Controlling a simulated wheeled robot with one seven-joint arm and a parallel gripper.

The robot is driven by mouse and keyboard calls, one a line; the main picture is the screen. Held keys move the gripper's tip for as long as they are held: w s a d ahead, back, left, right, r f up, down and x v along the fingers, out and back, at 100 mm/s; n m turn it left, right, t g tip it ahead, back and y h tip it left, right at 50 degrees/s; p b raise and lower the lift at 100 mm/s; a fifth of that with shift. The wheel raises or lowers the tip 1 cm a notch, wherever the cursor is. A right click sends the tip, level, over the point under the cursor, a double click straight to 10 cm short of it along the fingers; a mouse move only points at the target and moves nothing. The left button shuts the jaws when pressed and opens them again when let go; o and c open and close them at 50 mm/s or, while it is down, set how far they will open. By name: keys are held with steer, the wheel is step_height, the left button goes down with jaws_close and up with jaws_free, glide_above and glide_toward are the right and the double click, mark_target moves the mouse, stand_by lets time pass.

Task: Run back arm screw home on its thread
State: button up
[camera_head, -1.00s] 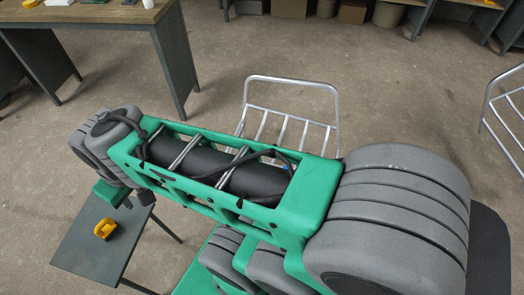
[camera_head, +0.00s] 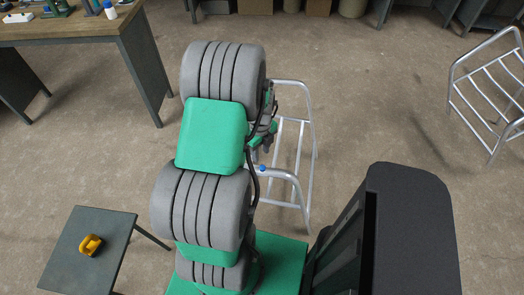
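A silver tubular chair frame (camera_head: 302,130) stands on the floor just right of my arm, partly hidden by it. A small blue piece (camera_head: 262,168) sits on the near curved end of one of its tubes. I cannot tell whether this is the back arm screw or its head. My gripper (camera_head: 262,145), grey and green, is beside the frame, slightly above the blue piece in the picture. My arm hides much of the gripper. Its fingers are too small and covered to show whether they are open or what they hold.
A small dark table (camera_head: 110,228) at lower left holds a yellow object (camera_head: 91,245). A wooden-topped workbench (camera_head: 70,28) with small items stands at upper left. Another metal frame (camera_head: 490,85) stands at right. The concrete floor between the frames is clear.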

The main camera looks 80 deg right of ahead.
mark_target(262, 167)
steer(key=shift+s+f+m, duration=0.3)
steer(key=shift+s+f, duration=0.1)
steer(key=shift+f, duration=0.05)
step_height(262, 167, down, 9)
steer(key=b, duration=0.6)
steer(key=shift+r+b, duration=0.2)
steer(key=shift+b, duration=0.2)
steer(key=shift+w+r, duration=0.1)
steer(key=shift+r, duration=0.05)
steer(key=shift+c, duration=0.9)
jaws_close()
